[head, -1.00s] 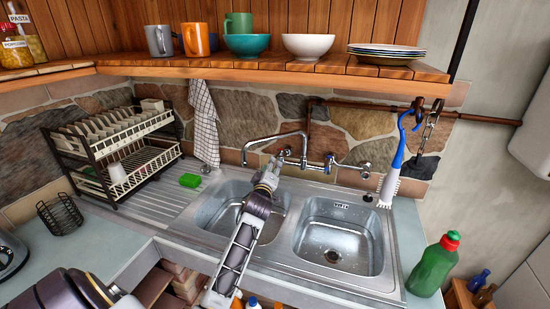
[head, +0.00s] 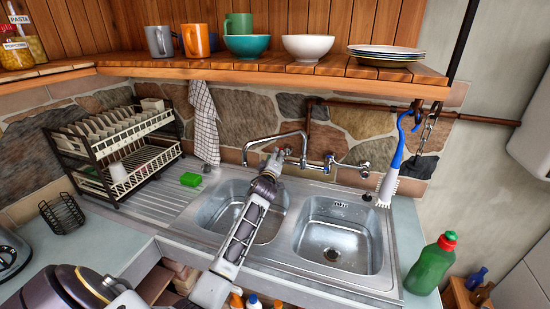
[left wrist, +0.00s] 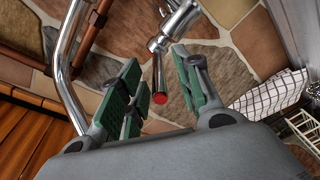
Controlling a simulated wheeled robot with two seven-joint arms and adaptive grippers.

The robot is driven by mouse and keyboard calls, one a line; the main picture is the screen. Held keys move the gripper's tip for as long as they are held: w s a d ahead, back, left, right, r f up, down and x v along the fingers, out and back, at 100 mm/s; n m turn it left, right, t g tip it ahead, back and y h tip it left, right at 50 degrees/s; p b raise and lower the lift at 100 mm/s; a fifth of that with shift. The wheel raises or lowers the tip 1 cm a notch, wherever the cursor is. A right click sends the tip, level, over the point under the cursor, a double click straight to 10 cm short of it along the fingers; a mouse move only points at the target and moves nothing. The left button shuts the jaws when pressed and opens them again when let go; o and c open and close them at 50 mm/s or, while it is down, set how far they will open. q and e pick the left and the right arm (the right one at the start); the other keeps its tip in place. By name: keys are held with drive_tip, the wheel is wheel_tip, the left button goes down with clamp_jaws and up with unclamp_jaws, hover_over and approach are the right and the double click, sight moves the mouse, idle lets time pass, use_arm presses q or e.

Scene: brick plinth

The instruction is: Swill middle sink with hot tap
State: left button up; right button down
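The faucet (head: 303,150) is chrome, with its curved spout over the left basin (head: 221,207); the right basin (head: 335,237) stands beside it. I cannot tell which basin is the middle sink. No water shows from the spout. My left gripper (head: 276,155) is at the left end of the faucet and hides part of it. In the left wrist view my left gripper (left wrist: 162,92) is open, its green-padded fingers apart. The red-tipped tap lever (left wrist: 159,80) shows between them, with no clear contact. My right gripper is not in view.
A green bottle (head: 432,265) and a blue-handled brush (head: 396,160) are at the right. A wooden shelf (head: 270,65) with crockery overhangs the faucet.

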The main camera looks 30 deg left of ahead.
use_arm(q)
drive_tip(key=shift+w, duration=0.1)
drive_tip(key=shift+c, duration=0.4)
clamp_jaws()
